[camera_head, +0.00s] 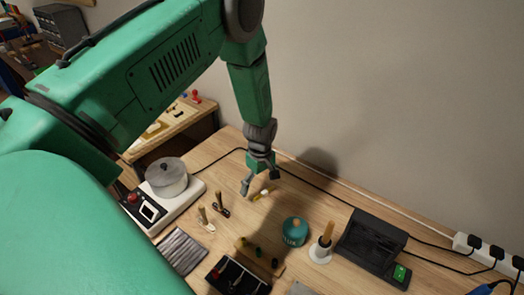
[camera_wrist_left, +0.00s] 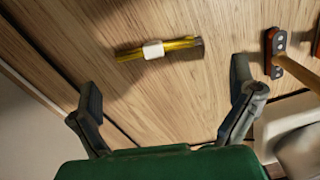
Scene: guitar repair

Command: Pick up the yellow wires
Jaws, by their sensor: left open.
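The yellow wires (camera_wrist_left: 178,46) lie on the wooden table as a thin bundle with a white band around the middle. In the head view the yellow wires (camera_head: 257,196) show small, just below my left gripper. My left gripper (camera_head: 261,183) is open and empty above the table. In the left wrist view the two dark fingers of my left gripper (camera_wrist_left: 168,103) are spread wide, and the bundle lies beyond their tips, apart from them. My right gripper is not in view.
The table also holds a silver pot (camera_head: 166,180) on a white heater, a teal tin (camera_head: 294,232), a black soldering station (camera_head: 372,243) and a power strip (camera_head: 490,252). A wall stands behind.

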